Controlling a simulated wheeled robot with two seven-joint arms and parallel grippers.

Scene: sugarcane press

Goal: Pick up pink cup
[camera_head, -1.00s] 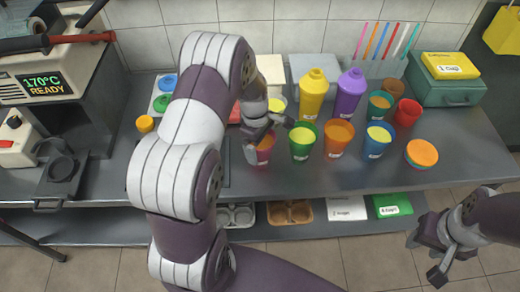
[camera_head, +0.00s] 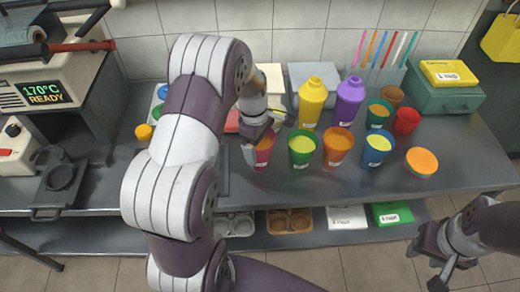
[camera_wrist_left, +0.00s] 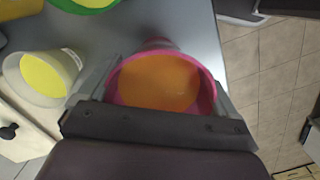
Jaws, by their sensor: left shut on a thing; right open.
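The pink cup (camera_head: 264,154) is at the front middle of the counter, left of a green cup (camera_head: 302,149). My left gripper (camera_head: 260,143) is shut on it, with one finger on each side. In the left wrist view, the pink cup (camera_wrist_left: 211,92) shows its pink rim and orange contents between my left gripper's fingers (camera_wrist_left: 158,95). The gripper body hides the cup's near side. I cannot tell whether the cup's base touches the counter. My right gripper (camera_head: 427,263) is open and empty at the lower right, off the counter's front edge.
Right of the green cup stand an orange cup (camera_head: 337,147), a blue cup (camera_head: 377,148) and an orange-topped stack (camera_head: 421,162). Yellow (camera_head: 312,102) and purple (camera_head: 349,101) bottles stand behind. In the left wrist view, a pale cup with yellow contents (camera_wrist_left: 42,75) is close left.

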